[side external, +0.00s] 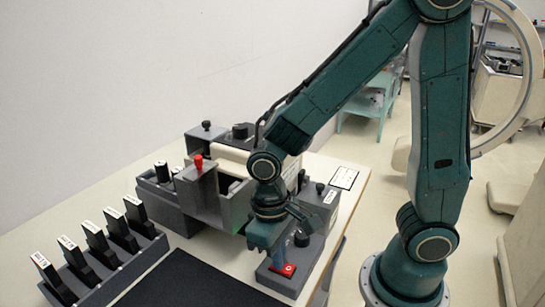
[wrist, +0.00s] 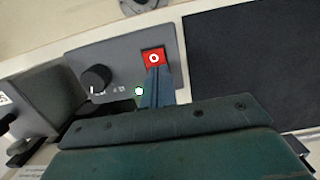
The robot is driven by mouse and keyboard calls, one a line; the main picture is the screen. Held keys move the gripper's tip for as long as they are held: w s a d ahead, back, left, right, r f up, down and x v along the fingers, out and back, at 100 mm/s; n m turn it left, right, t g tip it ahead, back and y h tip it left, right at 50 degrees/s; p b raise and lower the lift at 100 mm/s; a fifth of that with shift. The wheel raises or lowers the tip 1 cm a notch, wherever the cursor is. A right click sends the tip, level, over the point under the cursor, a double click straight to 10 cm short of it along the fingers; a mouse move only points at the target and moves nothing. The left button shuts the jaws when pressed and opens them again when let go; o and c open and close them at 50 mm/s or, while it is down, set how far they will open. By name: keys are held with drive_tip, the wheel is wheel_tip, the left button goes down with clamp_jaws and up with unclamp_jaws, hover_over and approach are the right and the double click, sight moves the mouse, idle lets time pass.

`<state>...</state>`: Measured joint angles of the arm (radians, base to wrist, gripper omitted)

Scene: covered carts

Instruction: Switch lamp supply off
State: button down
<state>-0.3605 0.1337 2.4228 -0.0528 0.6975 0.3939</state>
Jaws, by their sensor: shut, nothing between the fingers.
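The grey control box (side external: 291,282) stands at the table's right front edge. It carries a red rocker switch (side external: 284,269) with a white ring mark; the switch also shows in the wrist view (wrist: 154,58). Beside the switch are a black knob (wrist: 96,79) and a green lit indicator (wrist: 139,91). My gripper (side external: 281,262) points down at the box, its blue fingers shut with nothing between them. In the wrist view the fingertips (wrist: 157,70) overlap the switch's near edge. I cannot tell whether they touch it or which way the rocker is tilted.
A grey apparatus (side external: 208,200) with a red knob (side external: 198,161) stands behind and left of my gripper. A grey rack (side external: 97,281) of several black labelled pieces is at the left. A dark mat (side external: 195,284) lies left of the control box. A white label (side external: 343,178) lies at the back right.

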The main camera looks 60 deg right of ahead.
drive_tip(key=shift+r, duration=0.1)
idle(0.3)
wheel_tip(320, 180, up, 14)
drive_tip(key=w, duration=0.1)
drive_tip(key=shift+w, duration=0.35)
idle(0.4)
drive_tip(key=shift+s+d, duration=0.15)
drive_tip(key=shift+s, duration=0.65)
approach(271, 265)
drive_tip(key=shift+s+d+f, duration=0.1)
drive_tip(key=shift+s+f, duration=0.6)
drive_tip(key=shift+f, duration=0.35)
drive_tip(key=shift+s+d+f, duration=0.15)
drive_tip(key=shift+s+f, duration=0.55)
drive_tip(key=shift+f, duration=0.4)
drive_tip(key=shift+s+d+f, duration=0.1)
drive_tip(key=shift+s+f, duration=0.6)
drive_tip(key=shift+f, duration=0.35)
